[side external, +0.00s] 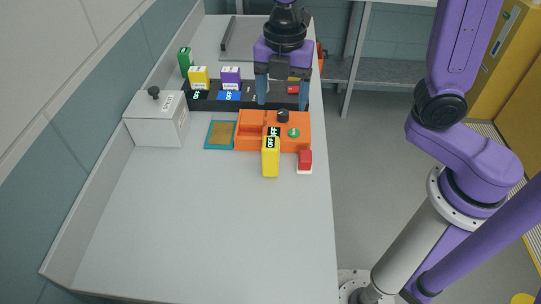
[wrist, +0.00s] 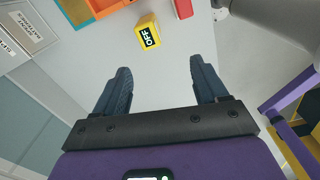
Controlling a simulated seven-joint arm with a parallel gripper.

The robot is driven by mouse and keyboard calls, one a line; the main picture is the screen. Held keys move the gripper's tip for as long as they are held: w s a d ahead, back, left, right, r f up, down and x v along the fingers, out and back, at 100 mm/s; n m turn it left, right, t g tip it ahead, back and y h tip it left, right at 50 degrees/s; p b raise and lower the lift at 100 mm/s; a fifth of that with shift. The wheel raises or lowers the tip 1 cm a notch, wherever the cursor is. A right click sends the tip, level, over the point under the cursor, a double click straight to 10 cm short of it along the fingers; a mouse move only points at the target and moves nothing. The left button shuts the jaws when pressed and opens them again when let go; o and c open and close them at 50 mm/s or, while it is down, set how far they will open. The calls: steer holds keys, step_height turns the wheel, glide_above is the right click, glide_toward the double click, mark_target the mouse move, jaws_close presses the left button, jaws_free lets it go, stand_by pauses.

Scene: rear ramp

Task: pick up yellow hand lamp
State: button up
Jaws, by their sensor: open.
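The yellow hand lamp (side external: 270,164) is a small yellow block with a black "OFF" label. It stands on the grey bench at the front edge of the orange tray in the side view. The wrist view shows the yellow hand lamp (wrist: 147,37) beyond my fingertips, near the top. My gripper (side external: 282,101) points down in the side view, its blue fingers overlapping the black rack. In the wrist view my gripper (wrist: 158,68) is open, with only bare bench between its fingers. It is apart from the lamp.
The orange tray (side external: 251,117) has a black knob and green button. A red and white block (side external: 305,161) stands right of the lamp. A black rack (side external: 206,103) holds labelled blocks, one also yellow (side external: 199,74). A lidded white box (side external: 156,124) stands left. The bench front is clear.

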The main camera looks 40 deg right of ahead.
mark_target(269, 142)
steer(key=f, duration=0.4)
steer(key=w+f+n, duration=0.1)
steer(key=f, duration=0.3)
steer(key=w+a+f+n, duration=0.1)
steer(key=f, duration=0.3)
steer(key=shift+w+a+f, duration=0.1)
steer(key=shift+w, duration=0.1)
steer(key=shift+s+f, duration=0.15)
steer(key=shift+f, duration=2.5)
steer(key=c, duration=1.2)
